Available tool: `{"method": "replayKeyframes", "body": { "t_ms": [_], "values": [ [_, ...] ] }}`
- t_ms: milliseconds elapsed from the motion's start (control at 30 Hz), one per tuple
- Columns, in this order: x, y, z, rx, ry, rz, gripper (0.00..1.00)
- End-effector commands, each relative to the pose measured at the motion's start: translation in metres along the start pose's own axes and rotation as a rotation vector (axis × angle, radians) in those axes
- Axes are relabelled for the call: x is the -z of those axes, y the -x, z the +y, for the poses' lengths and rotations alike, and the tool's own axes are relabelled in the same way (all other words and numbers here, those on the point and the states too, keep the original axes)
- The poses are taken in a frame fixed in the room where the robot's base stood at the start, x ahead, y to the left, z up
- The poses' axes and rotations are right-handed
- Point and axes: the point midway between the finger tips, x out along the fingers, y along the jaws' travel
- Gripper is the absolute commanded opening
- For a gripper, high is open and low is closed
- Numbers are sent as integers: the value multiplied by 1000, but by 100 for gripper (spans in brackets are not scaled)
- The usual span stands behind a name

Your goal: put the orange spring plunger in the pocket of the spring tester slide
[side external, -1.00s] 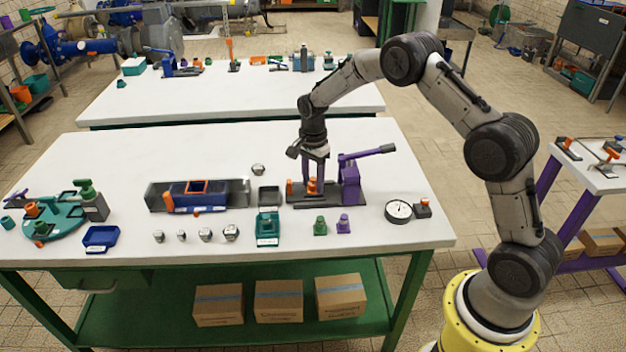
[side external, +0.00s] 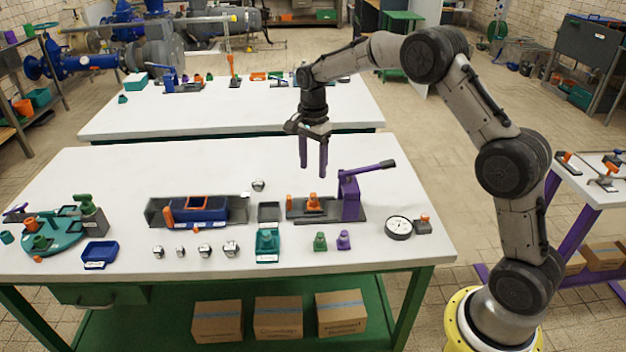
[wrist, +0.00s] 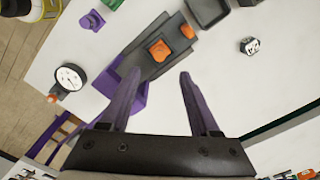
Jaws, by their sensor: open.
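The spring tester has a dark base and slide (side external: 299,214) with a purple lever press (side external: 350,195) at its right end. The orange spring plunger (side external: 313,201) stands upright on the slide; it also shows in the wrist view (wrist: 159,50). How deep it sits in the pocket cannot be told, as its foot is hidden. A smaller orange part (side external: 289,202) is at the base's left end. My gripper (side external: 313,170) is open and empty above the plunger, apart from it, with its purple fingers pointing down.
A dark tray (side external: 268,212) and a teal holder (side external: 267,243) stand left of the tester. Green (side external: 320,241) and purple (side external: 344,239) plungers stand in front. A dial gauge (side external: 398,227) lies at the right. The table behind the tester is clear.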

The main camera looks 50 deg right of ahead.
Motion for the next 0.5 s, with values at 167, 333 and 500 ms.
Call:
{"method": "replayKeyframes", "body": {
  "t_ms": [167, 333, 500],
  "values": [
    [0, 16, 0, 1, 0, 0, 62],
    [0, 20, 1, 1, 4, 0, 62],
    [-10, 51, 19, 44, 115, 9, 62]
  ]
}}
